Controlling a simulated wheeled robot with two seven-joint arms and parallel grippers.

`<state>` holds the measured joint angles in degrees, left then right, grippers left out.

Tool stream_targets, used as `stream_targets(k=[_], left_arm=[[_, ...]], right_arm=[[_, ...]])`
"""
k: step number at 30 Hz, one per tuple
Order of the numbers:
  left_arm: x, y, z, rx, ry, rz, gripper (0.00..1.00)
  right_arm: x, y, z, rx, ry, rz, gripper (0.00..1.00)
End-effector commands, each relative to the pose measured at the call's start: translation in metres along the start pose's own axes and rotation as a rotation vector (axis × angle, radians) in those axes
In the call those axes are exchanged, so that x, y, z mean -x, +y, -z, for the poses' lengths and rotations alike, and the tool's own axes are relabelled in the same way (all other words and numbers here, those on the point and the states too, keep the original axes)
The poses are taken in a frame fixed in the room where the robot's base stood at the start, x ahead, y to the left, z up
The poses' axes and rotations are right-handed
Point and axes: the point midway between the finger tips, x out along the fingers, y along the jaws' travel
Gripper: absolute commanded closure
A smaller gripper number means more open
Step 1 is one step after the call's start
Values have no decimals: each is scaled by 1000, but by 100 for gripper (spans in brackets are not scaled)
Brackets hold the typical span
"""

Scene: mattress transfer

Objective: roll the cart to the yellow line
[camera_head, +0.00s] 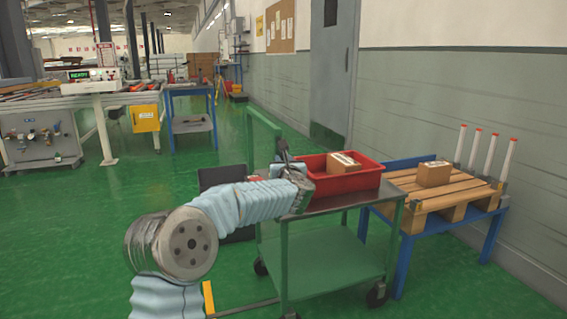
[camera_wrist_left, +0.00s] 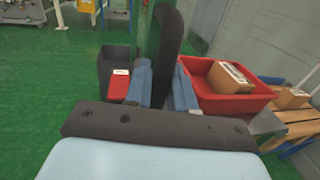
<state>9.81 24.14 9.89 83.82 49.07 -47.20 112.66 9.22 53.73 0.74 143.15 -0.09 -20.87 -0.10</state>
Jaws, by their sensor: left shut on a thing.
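The green cart (camera_head: 330,262) stands right of centre, with a grey top and a lower shelf. It has dark wheels and a green upright handle frame (camera_head: 263,128) on its left end. My left gripper (camera_head: 287,168) is at that handle frame. In the left wrist view its blue fingers (camera_wrist_left: 162,90) are shut around the handle, with a dark upright bar (camera_wrist_left: 167,35) between them. The exact contact is partly hidden. A short yellow strip (camera_head: 208,298) shows on the floor left of the cart, partly hidden by my arm. My right gripper is not in view.
A red bin (camera_head: 347,183) holding a cardboard box (camera_head: 344,162) sits on the cart. A blue-framed table with a wooden pallet (camera_head: 455,194) and box (camera_head: 434,174) stands close to its right. A dark bin (camera_head: 222,177) stands behind my arm. Green floor (camera_head: 75,235) is clear at left.

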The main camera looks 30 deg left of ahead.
Motion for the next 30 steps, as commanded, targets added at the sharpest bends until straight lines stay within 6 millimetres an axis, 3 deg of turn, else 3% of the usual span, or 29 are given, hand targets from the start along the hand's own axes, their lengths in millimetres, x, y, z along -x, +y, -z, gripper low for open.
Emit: stream_targets(k=[5,11,21,30], left_arm=[[2,10,4,1,0,-2,100],[8,44,8,1,-2,-6,100],[27,134,7,1,-2,-7,100],[42,208,4,0,0,-5,100]], right_arm=[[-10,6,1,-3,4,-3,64],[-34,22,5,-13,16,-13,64],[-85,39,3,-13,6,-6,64],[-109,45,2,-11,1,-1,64]])
